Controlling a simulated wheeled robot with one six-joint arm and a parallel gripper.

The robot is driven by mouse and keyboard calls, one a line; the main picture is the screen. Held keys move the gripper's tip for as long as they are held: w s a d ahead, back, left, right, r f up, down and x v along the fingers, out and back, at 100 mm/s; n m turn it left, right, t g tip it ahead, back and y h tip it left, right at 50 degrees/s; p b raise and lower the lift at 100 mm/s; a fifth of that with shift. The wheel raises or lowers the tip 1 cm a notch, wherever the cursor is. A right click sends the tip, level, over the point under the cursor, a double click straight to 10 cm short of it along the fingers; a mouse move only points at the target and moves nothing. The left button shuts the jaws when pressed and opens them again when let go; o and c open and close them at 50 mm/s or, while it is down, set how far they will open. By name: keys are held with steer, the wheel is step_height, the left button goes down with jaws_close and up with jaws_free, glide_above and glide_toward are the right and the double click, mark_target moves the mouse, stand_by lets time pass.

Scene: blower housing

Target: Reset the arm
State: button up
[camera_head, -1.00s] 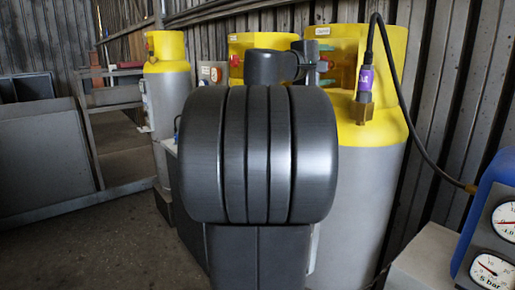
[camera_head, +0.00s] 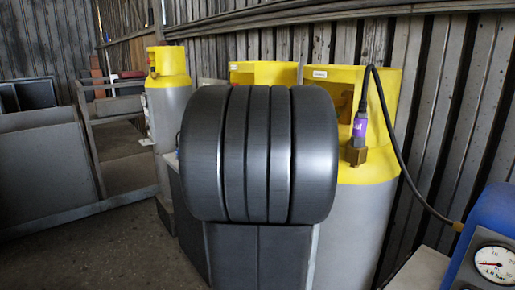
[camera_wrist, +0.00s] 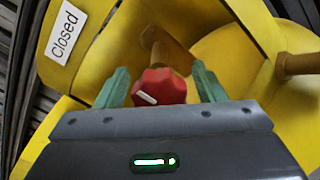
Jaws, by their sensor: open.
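My gripper (camera_wrist: 159,70) shows in the wrist view with its two green fingers spread apart. A red valve knob (camera_wrist: 160,88) with a white mark shows between the fingers, with a gap on each side. The knob is on a brass stem against a yellow cylinder collar (camera_wrist: 205,22). How deep the knob lies between the fingers is hard to tell. A white label reading "Closed" (camera_wrist: 64,34) is on the collar at upper left. In the head view my gripper is hidden.
In the head view, yellow-topped grey cylinders (camera_head: 350,215) stand along the corrugated wall. A purple-banded fitting with a black hose (camera_head: 402,150) leads to a blue gauge unit (camera_head: 485,220). Grey metal bins (camera_head: 45,165) stand at left, with open floor before them.

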steer(key=shift+r+n+p, duration=0.15)
steer(key=shift+n+p, duration=0.85)
steer(key=shift+p, duration=0.4)
steer(key=shift+f, duration=0.2)
steer(key=shift+n, duration=0.3)
